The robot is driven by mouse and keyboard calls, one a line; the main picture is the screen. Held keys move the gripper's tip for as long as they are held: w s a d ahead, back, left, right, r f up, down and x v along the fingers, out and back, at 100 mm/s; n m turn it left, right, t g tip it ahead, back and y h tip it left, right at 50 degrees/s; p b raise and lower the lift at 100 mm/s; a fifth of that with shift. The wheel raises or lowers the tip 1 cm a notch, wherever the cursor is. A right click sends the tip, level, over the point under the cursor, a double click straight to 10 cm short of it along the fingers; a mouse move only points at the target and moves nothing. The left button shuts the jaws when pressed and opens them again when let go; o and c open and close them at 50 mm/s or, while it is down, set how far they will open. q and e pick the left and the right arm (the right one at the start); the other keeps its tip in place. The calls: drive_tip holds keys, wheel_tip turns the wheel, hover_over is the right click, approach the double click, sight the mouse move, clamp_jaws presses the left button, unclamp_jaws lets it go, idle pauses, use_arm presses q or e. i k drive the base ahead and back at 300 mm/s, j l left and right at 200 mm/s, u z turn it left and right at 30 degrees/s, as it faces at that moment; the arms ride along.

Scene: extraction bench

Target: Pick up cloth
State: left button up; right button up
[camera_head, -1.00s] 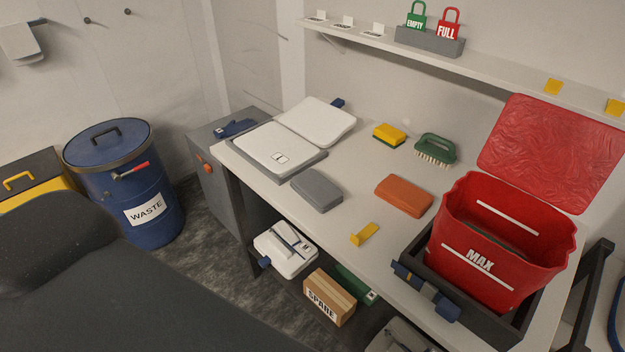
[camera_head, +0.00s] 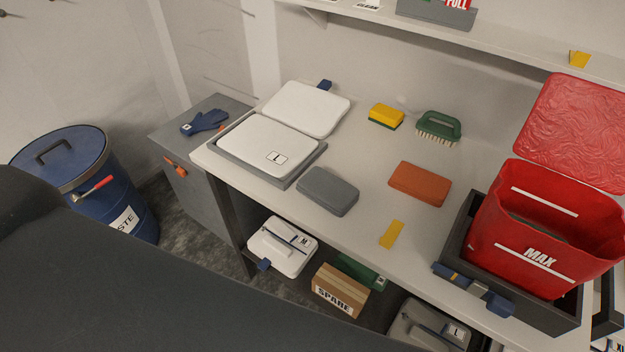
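Two flat, folded-looking pads with rounded edges lie on the bench (camera_head: 372,235): an orange one (camera_head: 419,183) right of the middle and a grey one (camera_head: 327,191) near the front edge. Either could be the cloth; I cannot tell which from their shape. The two lie apart, with bare bench between them. A large dark part of my own arm fills the lower left. Neither of my grippers is in view.
A yellow sponge (camera_head: 385,116) and green brush (camera_head: 438,127) lie behind the pads.

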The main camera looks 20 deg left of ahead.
sight(329, 191)
drive_tip(key=i+j, duration=0.1)
drive_tip(key=j, duration=0.5)
drive_tip(key=i+j, duration=0.1)
drive_tip(key=j, duration=0.5)
drive_tip(key=i+j, duration=0.1)
drive_tip(key=j, duration=0.5)
